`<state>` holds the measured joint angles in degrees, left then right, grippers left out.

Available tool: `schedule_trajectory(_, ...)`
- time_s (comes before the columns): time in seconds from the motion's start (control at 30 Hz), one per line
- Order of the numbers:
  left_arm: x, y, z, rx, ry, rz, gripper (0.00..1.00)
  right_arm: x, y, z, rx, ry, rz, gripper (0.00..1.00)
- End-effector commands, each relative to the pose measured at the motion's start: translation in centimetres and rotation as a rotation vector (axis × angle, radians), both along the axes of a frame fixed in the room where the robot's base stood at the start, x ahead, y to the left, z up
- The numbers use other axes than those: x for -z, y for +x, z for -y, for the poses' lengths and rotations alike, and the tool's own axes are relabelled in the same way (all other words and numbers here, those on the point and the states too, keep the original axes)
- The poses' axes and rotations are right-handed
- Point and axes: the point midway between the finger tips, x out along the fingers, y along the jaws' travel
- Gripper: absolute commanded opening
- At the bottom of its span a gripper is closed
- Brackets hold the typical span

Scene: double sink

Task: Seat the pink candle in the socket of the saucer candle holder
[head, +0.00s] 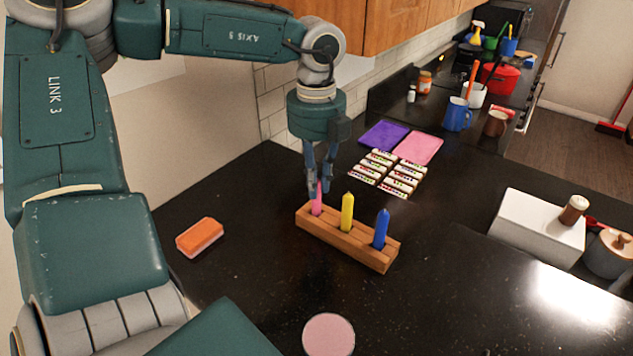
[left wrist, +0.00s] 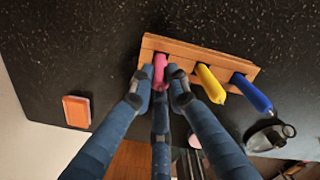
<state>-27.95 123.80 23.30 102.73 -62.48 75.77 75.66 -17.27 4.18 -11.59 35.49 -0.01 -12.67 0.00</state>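The wooden candle rack (head: 352,243) stands on the black counter. The pink candle (head: 316,205) stands upright in its left end, and its upper part is between my left gripper's fingers. My left gripper (head: 319,187) is above the rack, reaching down. In the left wrist view its fingertips close in on both sides of the pink candle (left wrist: 159,72) and appear to touch it. A dark piece with a ring handle (left wrist: 266,139), likely the saucer candle holder, lies at the lower right of the left wrist view. Its socket cannot be made out. My right gripper is not in view.
Yellow (head: 347,212) and blue (head: 381,229) candles stand in the rack. An orange sponge (head: 200,236) lies left of it. A pink disc (head: 328,336) lies at the front. Small labelled blocks (head: 387,174) lie behind, and a white box (head: 537,228) stands right. The counter between is clear.

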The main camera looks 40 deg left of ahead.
Motion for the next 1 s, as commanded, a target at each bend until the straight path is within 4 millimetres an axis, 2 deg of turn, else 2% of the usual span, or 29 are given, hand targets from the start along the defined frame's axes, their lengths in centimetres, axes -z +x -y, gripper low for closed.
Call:
schedule_trajectory(0.57, -0.6, 0.1, 0.0, 0.0, 0.002, 0.001, 0.0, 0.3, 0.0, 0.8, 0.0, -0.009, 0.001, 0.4)
schedule_trajectory(0.77, -3.1, 0.1, 0.0, 0.0, 0.002, 0.005, 0.0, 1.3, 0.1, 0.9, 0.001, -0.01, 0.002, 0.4)
schedule_trajectory(1.0, -9.1, 0.1, 0.0, -0.001, 0.004, 0.007, 0.0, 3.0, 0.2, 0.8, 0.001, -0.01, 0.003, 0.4)
